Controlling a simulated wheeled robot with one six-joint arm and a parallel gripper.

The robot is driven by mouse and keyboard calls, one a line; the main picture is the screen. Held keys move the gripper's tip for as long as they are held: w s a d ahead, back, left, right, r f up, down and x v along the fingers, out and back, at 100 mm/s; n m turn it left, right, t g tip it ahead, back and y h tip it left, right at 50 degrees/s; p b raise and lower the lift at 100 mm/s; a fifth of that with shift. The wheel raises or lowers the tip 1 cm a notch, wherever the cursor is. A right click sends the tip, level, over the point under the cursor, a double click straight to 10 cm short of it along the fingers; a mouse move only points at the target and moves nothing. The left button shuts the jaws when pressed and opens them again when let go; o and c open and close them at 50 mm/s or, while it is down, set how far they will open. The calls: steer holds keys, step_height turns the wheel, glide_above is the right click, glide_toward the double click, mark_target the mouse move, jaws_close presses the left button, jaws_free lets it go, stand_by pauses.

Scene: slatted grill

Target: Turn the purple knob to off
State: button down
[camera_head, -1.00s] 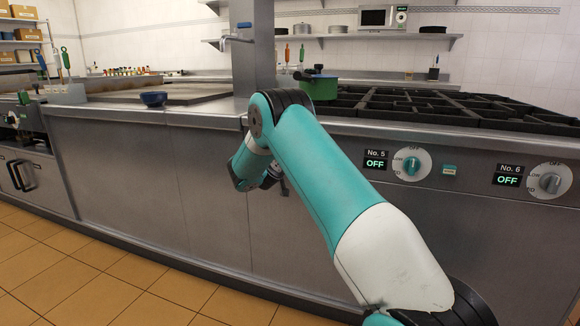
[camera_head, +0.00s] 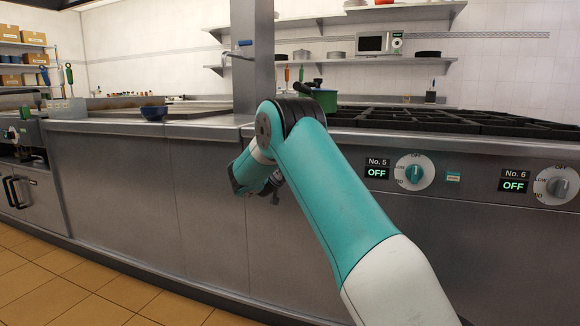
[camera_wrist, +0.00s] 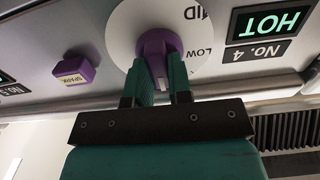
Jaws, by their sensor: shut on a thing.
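The purple knob (camera_wrist: 154,50) sits on a white round dial in the wrist view, which shows upside down. "LOW" and "MID" are readable on the dial, and my fingers hide its lower part. The label beside it reads "No. 4" and its display (camera_wrist: 274,23) reads "HOT". My gripper (camera_wrist: 158,72) is shut on the knob, with one teal finger on each side of it. In the head view the gripper's fingers and the purple knob are hidden behind my arm.
A purple spark button (camera_wrist: 77,74) is beside the dial. In the head view, No. 5 knob (camera_head: 413,172) and No. 6 knob (camera_head: 557,186) are teal and grey, and both displays read "OFF". The tiled floor at left is clear.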

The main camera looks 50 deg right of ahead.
steer(key=c, duration=1)
jaws_free()
steer(key=shift+c, duration=0.2)
steer(key=v, duration=1.7)
steer(key=shift+a, duration=0.15)
steer(key=shift+s, duration=0.1)
